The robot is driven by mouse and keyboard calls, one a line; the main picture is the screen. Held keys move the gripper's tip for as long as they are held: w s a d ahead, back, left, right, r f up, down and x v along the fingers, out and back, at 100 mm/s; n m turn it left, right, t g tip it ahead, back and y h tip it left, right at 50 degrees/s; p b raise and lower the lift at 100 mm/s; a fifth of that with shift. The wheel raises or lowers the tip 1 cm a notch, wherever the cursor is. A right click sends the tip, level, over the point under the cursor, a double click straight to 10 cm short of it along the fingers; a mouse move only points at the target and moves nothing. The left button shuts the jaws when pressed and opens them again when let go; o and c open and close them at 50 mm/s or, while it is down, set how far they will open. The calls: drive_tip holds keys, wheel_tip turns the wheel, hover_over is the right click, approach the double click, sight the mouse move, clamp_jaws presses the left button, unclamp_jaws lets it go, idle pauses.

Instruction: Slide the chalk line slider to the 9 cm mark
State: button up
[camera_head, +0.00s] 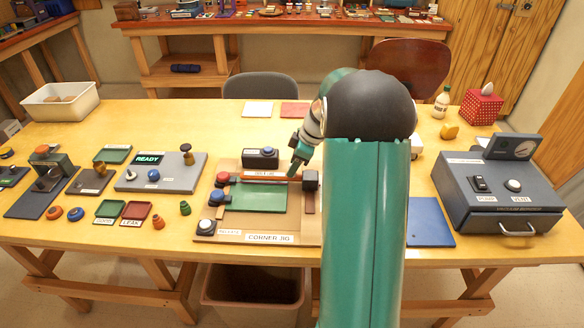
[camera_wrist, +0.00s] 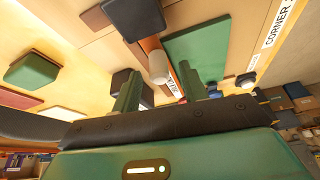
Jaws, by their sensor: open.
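The corner jig (camera_head: 232,232) is a tan board with a green plate (camera_head: 258,198), left of my arm. An orange-brown rail (camera_head: 262,180) runs along the plate's back edge to a dark block (camera_head: 310,181). In the wrist view a pale rounded knob (camera_wrist: 158,67) stands on the rail close to the dark block (camera_wrist: 134,17); it looks like the slider. My gripper (camera_head: 294,172) is open over the rail's right end. Its two green fingers appear on either side of the knob in the wrist view; contact cannot be told. No centimetre marks are readable.
A dark box with a blue button (camera_head: 261,158) stands behind the rail. Red and blue knobs (camera_head: 220,187) and a white button (camera_head: 206,226) line the jig's left side. The READY panel (camera_head: 160,173) is farther left.

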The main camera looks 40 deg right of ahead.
drive_tip(key=shift+x, duration=1)
clamp_jaws()
